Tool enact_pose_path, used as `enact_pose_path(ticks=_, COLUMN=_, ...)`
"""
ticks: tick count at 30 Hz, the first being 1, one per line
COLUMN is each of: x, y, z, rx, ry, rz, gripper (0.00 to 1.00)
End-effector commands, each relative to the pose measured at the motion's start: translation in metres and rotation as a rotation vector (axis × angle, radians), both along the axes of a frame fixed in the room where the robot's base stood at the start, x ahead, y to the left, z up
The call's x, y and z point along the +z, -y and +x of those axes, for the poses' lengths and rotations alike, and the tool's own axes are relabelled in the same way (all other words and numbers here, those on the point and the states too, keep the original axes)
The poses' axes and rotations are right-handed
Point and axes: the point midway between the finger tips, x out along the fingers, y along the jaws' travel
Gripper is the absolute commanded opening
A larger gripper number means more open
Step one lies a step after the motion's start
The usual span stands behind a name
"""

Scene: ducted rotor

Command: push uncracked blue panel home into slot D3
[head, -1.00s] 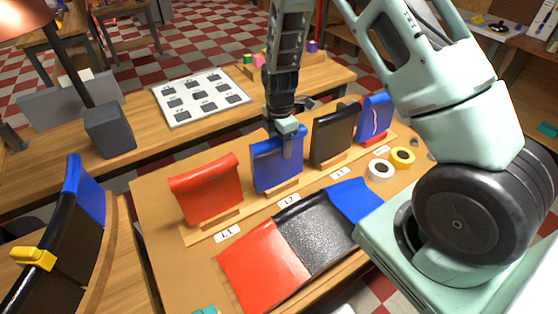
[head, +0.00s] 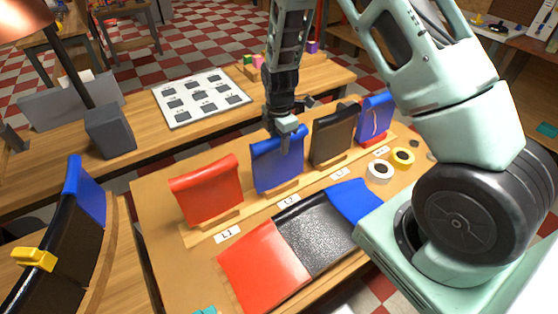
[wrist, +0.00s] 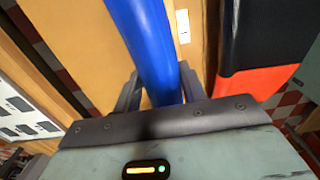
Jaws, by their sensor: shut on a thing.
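An uncracked blue panel (head: 277,170) stands upright in the wooden rack at label L2. My gripper (head: 284,139) is shut on its top edge from above. In the wrist view the blue panel (wrist: 146,45) runs between the two fingers (wrist: 160,95). A second blue panel (head: 375,120), with a pale crack line on its face, stands at the rack's right end. Two curved assemblies hold panels: one in front (head: 300,245) with red, black and blue panels, one at far left with a blue panel (head: 87,190) and black ones. No D3 label is readable.
A red panel (head: 207,192) and a black panel (head: 334,135) stand on either side in the rack. A yellow clamp (head: 34,258) sits at far left. A marked white board (head: 201,97) lies behind.

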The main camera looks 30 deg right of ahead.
Motion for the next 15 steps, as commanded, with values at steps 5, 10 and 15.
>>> enact_pose_path(ticks=5, x=0.0046, y=0.0002, z=0.0003, rx=0.0, ry=0.001, rz=0.0, gripper=0.16)
enact_pose_path(ticks=10, x=0.0055, y=0.0002, z=0.0002, rx=-0.001, ry=0.001, rz=0.0, gripper=0.16)
enact_pose_path(ticks=15, x=0.0053, y=0.0001, z=0.0002, rx=-0.001, ry=0.001, rz=0.0, gripper=0.16)
